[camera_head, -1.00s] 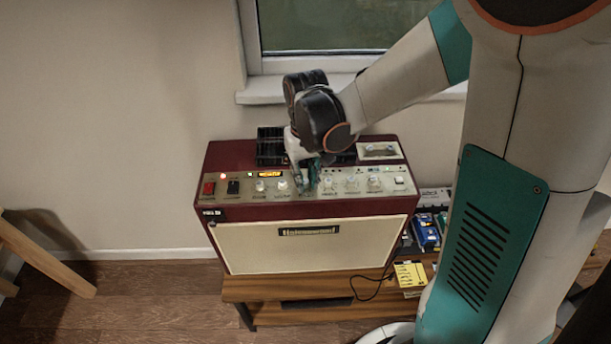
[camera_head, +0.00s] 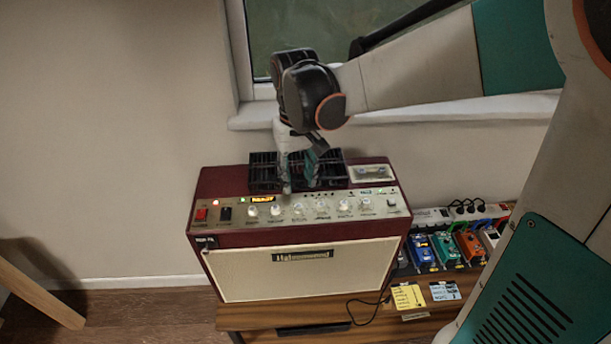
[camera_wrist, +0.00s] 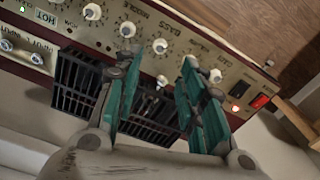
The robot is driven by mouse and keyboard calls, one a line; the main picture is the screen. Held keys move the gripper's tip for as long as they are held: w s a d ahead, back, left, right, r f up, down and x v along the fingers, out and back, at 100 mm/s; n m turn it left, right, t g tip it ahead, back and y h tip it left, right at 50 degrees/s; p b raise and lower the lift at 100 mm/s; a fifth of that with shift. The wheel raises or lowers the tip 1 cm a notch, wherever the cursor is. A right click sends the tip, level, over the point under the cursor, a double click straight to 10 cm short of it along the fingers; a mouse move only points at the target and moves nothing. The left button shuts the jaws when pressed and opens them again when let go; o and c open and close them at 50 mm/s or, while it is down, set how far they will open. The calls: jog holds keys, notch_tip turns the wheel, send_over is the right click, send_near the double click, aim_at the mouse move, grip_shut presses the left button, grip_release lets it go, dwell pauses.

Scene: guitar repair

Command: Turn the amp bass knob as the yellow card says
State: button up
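The red amp with a cream front (camera_head: 290,275) stands on a wooden bench. A row of white knobs runs along its sloped panel. The bass knob (camera_wrist: 160,46), labelled BASS in the wrist view, lies beyond and between my fingertips; it appears to be the third knob from the left (camera_head: 298,208) in the head view. My gripper (camera_head: 299,187) points down behind the knob row, near the black grille. In the wrist view my gripper (camera_wrist: 160,68) has its teal fingers apart with nothing between them. The yellow card (camera_head: 408,296) lies on the bench at right; its writing is too small to read.
A black grille (camera_head: 262,175) is on the amp top. A red switch (camera_head: 201,214) sits at the panel's left end. Several pedals (camera_head: 446,250) and a pale blue card (camera_head: 445,291) lie right of the amp. The window sill (camera_head: 400,116) is behind.

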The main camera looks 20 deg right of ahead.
jog(key=shift+s+r, duration=0.2)
jog(key=shift+r, duration=1.3)
jog(key=s+d+t+b, duration=0.3)
jog(key=s+t, duration=0.4)
jog(key=s, duration=0.7)
jog(key=shift+f, duration=0.35)
